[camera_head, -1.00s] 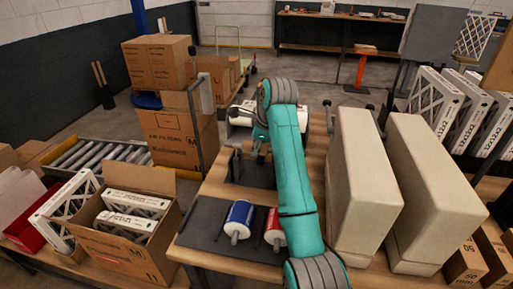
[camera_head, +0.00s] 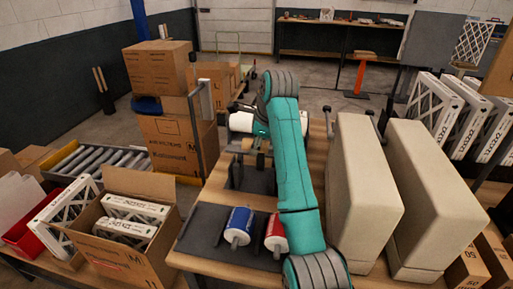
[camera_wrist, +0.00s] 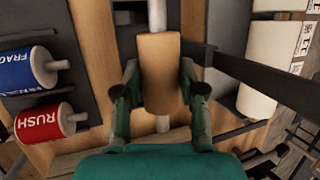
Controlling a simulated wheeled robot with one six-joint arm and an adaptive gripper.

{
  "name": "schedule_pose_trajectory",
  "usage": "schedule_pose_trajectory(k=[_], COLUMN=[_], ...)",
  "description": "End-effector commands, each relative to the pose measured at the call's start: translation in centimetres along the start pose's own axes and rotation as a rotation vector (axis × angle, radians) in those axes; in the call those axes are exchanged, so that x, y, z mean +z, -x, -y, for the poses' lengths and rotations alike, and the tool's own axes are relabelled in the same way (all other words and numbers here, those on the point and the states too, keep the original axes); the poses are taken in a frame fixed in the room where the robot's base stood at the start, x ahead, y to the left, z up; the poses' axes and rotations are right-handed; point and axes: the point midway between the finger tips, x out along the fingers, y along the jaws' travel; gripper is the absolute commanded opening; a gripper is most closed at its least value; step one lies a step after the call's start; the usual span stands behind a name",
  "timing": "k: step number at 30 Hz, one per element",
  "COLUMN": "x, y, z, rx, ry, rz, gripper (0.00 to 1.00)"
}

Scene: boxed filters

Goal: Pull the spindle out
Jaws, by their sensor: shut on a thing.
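In the wrist view, my gripper (camera_wrist: 160,71) has its two fingers on either side of a brown cylindrical core (camera_wrist: 159,88) and is shut on it. The light spindle (camera_wrist: 155,16) sticks out of both ends of this core. In the head view, my gripper (camera_head: 260,147) is small and partly hidden by my teal arm, near the dark stand (camera_head: 250,178) on the wooden bench. I cannot tell whether the spindle touches the stand.
A blue roll (camera_head: 238,226) and a red roll (camera_head: 276,234) lie on the dark mat left of my arm. A white roll (camera_head: 241,122) is behind the stand. Two tall beige blocks (camera_head: 364,185) crowd the right. An open carton (camera_head: 128,263) is at left.

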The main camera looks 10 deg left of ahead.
Motion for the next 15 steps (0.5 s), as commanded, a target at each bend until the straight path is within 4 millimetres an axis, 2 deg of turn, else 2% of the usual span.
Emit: schedule_pose_trajectory(k=[15], x=[1.1], y=[3.3], z=[1.1], rx=[-0.002], ry=[0.001], rz=[0.001], gripper=[0.0])
